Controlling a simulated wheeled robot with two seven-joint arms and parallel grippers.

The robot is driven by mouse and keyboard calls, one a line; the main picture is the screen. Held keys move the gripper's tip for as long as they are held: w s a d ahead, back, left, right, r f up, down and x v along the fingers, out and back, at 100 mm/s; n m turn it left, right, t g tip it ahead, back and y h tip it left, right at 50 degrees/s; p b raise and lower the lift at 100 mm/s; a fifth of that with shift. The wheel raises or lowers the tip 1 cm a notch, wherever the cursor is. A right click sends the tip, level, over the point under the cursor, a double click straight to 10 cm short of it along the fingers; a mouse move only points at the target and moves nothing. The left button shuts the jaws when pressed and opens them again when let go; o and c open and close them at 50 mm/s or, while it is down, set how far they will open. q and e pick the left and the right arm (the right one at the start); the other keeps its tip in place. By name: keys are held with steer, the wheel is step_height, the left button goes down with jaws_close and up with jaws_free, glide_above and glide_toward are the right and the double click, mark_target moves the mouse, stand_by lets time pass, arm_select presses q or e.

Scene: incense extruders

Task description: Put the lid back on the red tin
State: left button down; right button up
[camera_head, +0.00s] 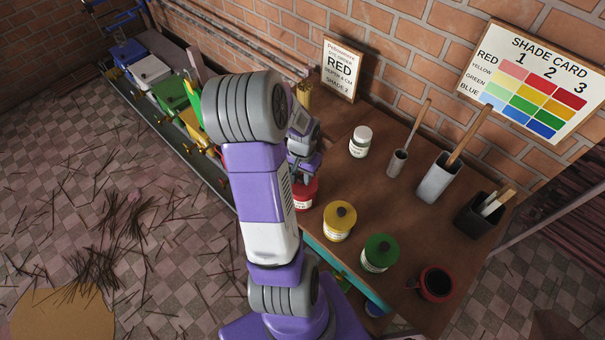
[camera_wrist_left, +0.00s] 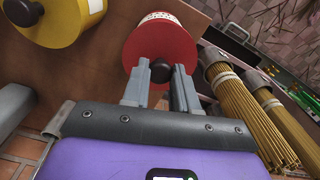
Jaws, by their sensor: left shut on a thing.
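The red tin (camera_head: 304,194) stands on the brown table, partly hidden behind my left arm in the head view. In the left wrist view the red lid (camera_wrist_left: 160,48) shows from above with a dark knob (camera_wrist_left: 161,70) in its middle. My left gripper (camera_wrist_left: 160,84) is shut on the knob; it also shows in the head view (camera_head: 303,172) just above the tin. The lid lies over the tin's top, with the pale label below its edge. I cannot tell whether it is fully seated. My right gripper is in neither view.
A yellow tin (camera_head: 340,221) and a green tin (camera_head: 379,252) stand nearby with lids on. A white jar (camera_head: 361,141), a scoop cup (camera_head: 397,163), holders with sticks (camera_head: 438,178) and a red-rimmed mug (camera_head: 436,284) stand further right. Bundles of incense sticks (camera_wrist_left: 245,115) lie close to the gripper.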

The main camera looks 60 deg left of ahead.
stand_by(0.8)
arm_select(q)
steer(key=c, duration=0.8)
jaws_free()
steer(key=shift+o, duration=0.4)
steer(key=o, duration=0.4)
steer(key=shift+r+p, duration=3)
steer(key=shift+r, duration=0.5)
